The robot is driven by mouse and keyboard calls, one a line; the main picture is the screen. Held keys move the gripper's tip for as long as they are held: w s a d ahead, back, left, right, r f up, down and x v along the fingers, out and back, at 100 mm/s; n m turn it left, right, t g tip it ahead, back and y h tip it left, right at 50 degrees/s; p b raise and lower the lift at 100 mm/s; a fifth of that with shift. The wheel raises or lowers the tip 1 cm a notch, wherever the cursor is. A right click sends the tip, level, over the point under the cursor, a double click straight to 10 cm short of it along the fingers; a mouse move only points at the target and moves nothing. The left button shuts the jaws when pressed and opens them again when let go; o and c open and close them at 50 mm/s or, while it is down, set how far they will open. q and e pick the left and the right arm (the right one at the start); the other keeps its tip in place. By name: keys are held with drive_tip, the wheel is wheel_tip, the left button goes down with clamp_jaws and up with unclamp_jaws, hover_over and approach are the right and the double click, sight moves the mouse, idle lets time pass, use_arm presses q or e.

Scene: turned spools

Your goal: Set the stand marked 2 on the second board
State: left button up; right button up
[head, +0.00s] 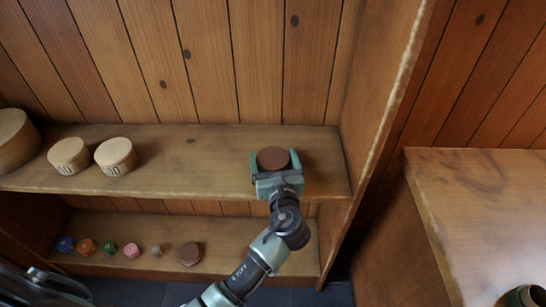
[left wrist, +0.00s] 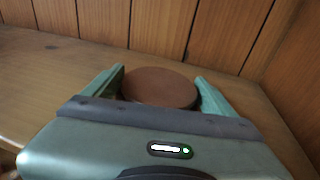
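A brown round-topped stand (head: 273,159) is at the right end of the upper board (head: 215,165). My left gripper (head: 275,163) is around it from the front, one finger on each side. Another brown round piece (head: 191,254) is on the lower board (head: 225,231). My right gripper is not in view.
Two pale round pieces with dark markings, left (head: 69,155) and right (head: 116,155), and a larger pale one (head: 14,140) stand on the upper board's left. Several small coloured spools line the lower board. A side wall (head: 372,90) rises close right of my left gripper. The upper board's middle is clear.

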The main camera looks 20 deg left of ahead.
use_arm(q)
drive_tip(key=shift+o, duration=0.6)
drive_tip(key=shift+r, duration=0.2)
drive_tip(key=v, duration=1.2)
